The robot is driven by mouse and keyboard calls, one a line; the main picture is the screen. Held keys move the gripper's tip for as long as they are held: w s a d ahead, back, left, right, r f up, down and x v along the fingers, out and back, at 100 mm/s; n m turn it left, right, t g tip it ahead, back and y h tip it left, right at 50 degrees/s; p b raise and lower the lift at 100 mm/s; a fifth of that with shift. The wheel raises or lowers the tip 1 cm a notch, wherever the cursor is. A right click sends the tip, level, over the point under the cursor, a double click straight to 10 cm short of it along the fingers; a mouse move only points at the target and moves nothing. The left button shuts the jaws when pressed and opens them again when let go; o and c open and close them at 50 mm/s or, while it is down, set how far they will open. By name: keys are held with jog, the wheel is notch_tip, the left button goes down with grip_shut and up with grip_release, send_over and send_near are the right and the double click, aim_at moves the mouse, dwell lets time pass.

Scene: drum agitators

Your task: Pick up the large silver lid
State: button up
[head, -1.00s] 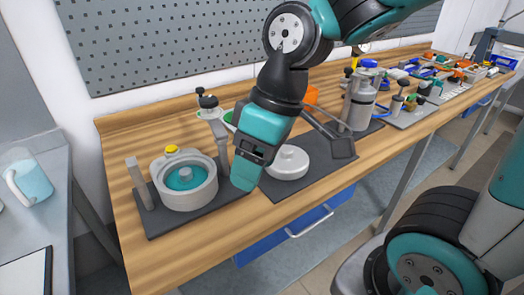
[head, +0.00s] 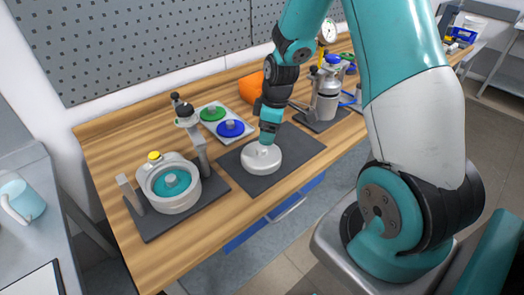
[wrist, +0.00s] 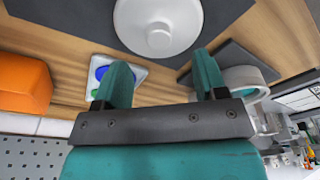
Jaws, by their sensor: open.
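The large silver lid (head: 258,164) is a pale round disc with a small knob on top. It lies flat on a dark mat (head: 309,145) on the wooden bench. My gripper (head: 268,143) is just above the lid's far side in the head view, pointing down. In the wrist view the lid (wrist: 180,14) is at the top centre with its knob facing me, beyond the fingertips. My gripper (wrist: 161,66) is open there, its two teal fingers apart with nothing between them. The head view does not show clearly whether the gripper touches the lid.
A drum (head: 168,199) with a teal inside stands on a dark base to the left, with an upright post beside it. A white tray (head: 215,140) holds green and blue caps behind the lid. An orange bin (head: 250,87) and a metal canister (head: 327,102) stand farther right.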

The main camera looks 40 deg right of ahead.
aim_at(262, 147)
jog(key=shift+w+a+f+p, duration=0.15)
jog(key=shift+w+f+p, duration=0.2)
jog(key=shift+f, duration=0.7)
jog(key=shift+w+a+f+p, duration=0.2)
jog(key=shift+f+p, duration=0.2)
jog(key=shift+f, duration=0.65)
jog(key=shift+w+a+f+p, duration=0.2)
jog(key=shift+f+p, duration=0.2)
jog(key=shift+f, duration=0.65)
jog(key=shift+d, duration=0.1)
grip_shut()
jog(key=shift+r, duration=0.1)
